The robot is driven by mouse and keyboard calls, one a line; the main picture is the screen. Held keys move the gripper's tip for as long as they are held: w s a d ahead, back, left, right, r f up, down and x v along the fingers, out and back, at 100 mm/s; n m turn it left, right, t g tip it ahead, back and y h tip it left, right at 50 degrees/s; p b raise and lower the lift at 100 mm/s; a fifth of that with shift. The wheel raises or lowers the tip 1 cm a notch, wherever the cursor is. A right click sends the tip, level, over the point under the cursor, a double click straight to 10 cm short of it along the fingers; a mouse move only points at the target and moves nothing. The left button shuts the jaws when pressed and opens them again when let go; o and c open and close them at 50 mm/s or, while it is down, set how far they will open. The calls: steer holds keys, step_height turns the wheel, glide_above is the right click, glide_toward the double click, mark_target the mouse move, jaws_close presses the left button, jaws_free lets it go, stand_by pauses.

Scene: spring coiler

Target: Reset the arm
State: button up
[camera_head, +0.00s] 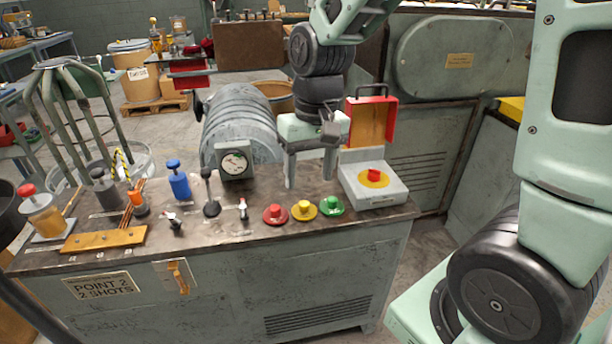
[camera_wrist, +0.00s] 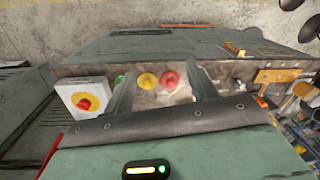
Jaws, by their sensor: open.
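My gripper (camera_head: 308,170) hangs from my arm above the back part of the bench, its two fingers pointing down and spread apart. Nothing is between the fingers. It is left of the grey box with the red stop button (camera_head: 374,176) and behind the red button (camera_head: 276,213), yellow button (camera_head: 304,209) and green button (camera_head: 331,205). In the wrist view the gripper's fingers (camera_wrist: 163,95) straddle the view of the yellow button (camera_wrist: 147,81) and red button (camera_wrist: 169,80). The green button is partly hidden by a finger there.
The bench (camera_head: 230,245) carries a dial gauge (camera_head: 235,162), a blue-topped part (camera_head: 178,180), black lever (camera_head: 210,192) and small toggles on the left. The open red cover (camera_head: 370,120) stands upright behind the stop button box. A large grey machine stands behind at right.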

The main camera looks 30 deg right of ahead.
steer(key=shift+s+a, duration=0.3)
steer(key=shift+a, duration=0.2)
steer(key=shift+a, duration=0.1)
steer(key=s+a+f+n, duration=0.1)
steer(key=s+a+n, duration=0.8)
steer(key=s+a, duration=0.4)
steer(key=s, duration=0.2)
steer(key=shift+s+a, duration=0.2)
steer(key=shift+s, duration=0.2)
